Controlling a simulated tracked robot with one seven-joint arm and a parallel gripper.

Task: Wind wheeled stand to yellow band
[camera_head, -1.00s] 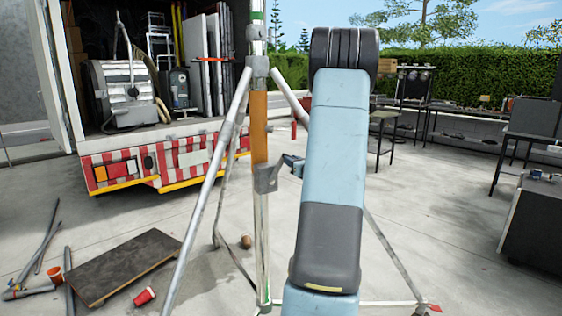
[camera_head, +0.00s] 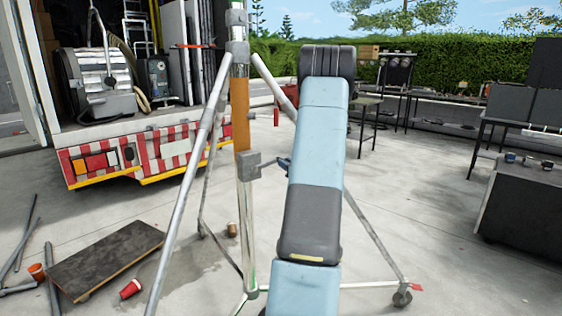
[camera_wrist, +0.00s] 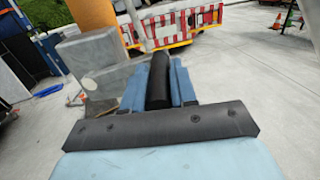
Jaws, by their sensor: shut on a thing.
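The wheeled stand (camera_head: 246,205) is a grey metal column on splayed legs with casters. An orange sleeve (camera_head: 240,112) wraps its column above a grey winch box (camera_head: 248,165). The box also fills the upper left of the wrist view (camera_wrist: 95,62). I cannot make out a distinct yellow band. My gripper (camera_wrist: 160,85) is beside the box, its blue fingers shut on a black crank handle (camera_wrist: 161,72). In the head view my arm hides most of the gripper and handle; a small blue part shows right of the box.
A red-and-white truck (camera_head: 160,150) stands open behind, left. A caster with a red tab (camera_head: 402,298) projects front right. Dark benches (camera_head: 535,205) stand right.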

